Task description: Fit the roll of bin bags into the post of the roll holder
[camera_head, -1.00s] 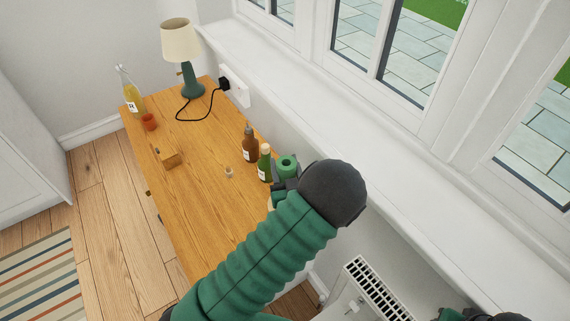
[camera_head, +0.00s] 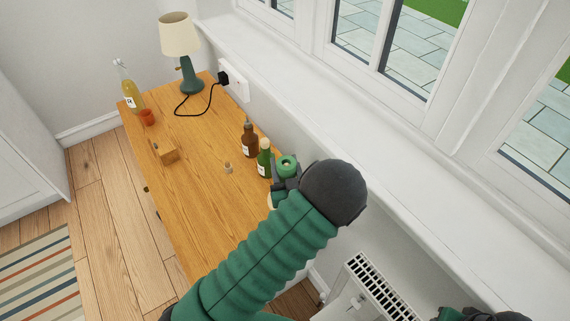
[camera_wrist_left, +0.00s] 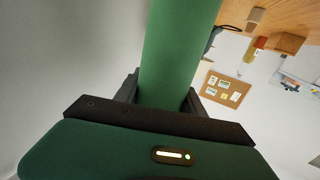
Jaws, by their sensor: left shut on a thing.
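The green roll of bin bags (camera_head: 287,166) is held in my left gripper (camera_head: 279,188), beside the green bottle and near the wall edge of the wooden table. The roll's end with its round hole faces up towards the head camera. In the left wrist view the roll (camera_wrist_left: 178,50) stands between the two dark fingers (camera_wrist_left: 163,93), which are shut on it. A small wooden block with a short peg (camera_head: 167,153), apparently the roll holder, sits apart at the table's left edge. My right gripper is not clearly in view.
A brown bottle (camera_head: 249,140) and a green bottle (camera_head: 264,158) stand close by the roll. A small stopper-like piece (camera_head: 228,168) is on the table. The table's middle (camera_head: 195,160) is clear.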

